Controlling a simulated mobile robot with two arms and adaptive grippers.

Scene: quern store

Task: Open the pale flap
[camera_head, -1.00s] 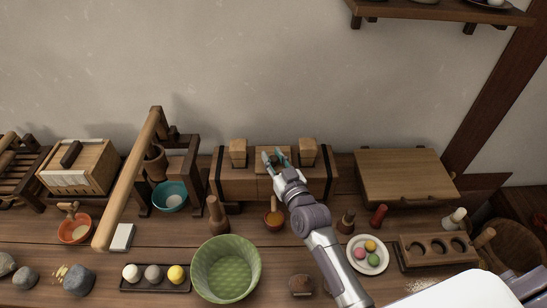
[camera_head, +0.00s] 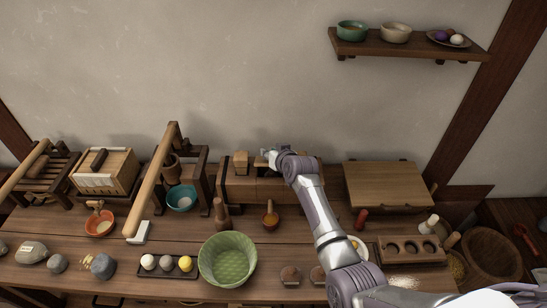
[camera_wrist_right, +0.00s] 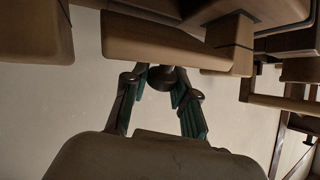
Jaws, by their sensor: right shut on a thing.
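The long wooden chest (camera_head: 237,190) stands at the back of the bench, with pale blocks on top. The pale flap (camera_head: 262,163) is at its middle, near its top, mostly hidden by my right gripper (camera_head: 268,153). In the right wrist view the flap (camera_wrist_right: 165,45) is a pale wooden board above the fingers. My right gripper (camera_wrist_right: 160,85) is shut on a small dark round knob (camera_wrist_right: 162,77) at the flap's edge. The flap appears swung up from the chest front; its exact angle is hard to tell. My left gripper is not in view.
A pale wooden board box (camera_head: 385,183) stands right of the chest. A mortar stand with a long beam (camera_head: 150,185) is at the left. A shelf (camera_head: 400,47) hangs above right.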

